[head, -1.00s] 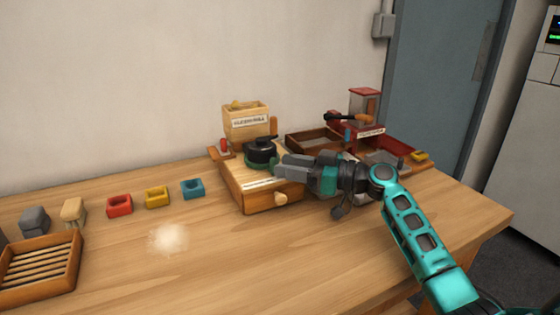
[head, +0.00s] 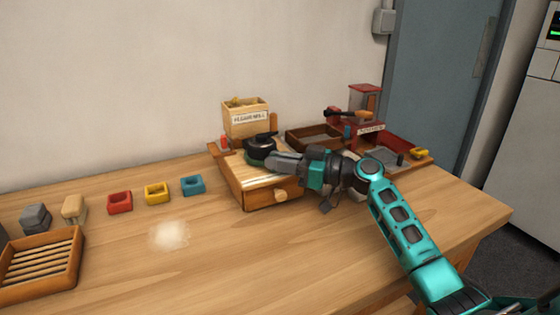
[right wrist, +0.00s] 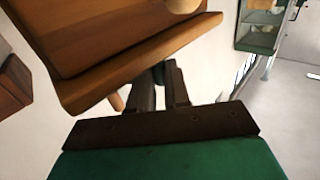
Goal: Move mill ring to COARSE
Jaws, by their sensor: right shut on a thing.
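The flour mill is a wooden box (head: 250,188) with a hopper (head: 244,119) labelled FLOUR MILL at its back. Its dark mill ring (head: 261,149) sits on top, below the hopper, with a small black handle part above it. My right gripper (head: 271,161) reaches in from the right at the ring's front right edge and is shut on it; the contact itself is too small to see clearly. The right wrist view shows the dark fingers (right wrist: 162,88) beside a wooden edge, their tips hidden. No COARSE mark is readable. My left gripper is not in view.
Red (head: 120,202), yellow (head: 157,193) and blue (head: 192,185) small boxes stand left of the mill. A slatted wooden tray (head: 72,270) is at the front left. A red machine (head: 363,103) and a wooden tray stand behind my right arm. Pale powder (head: 169,235) lies on the otherwise clear table front.

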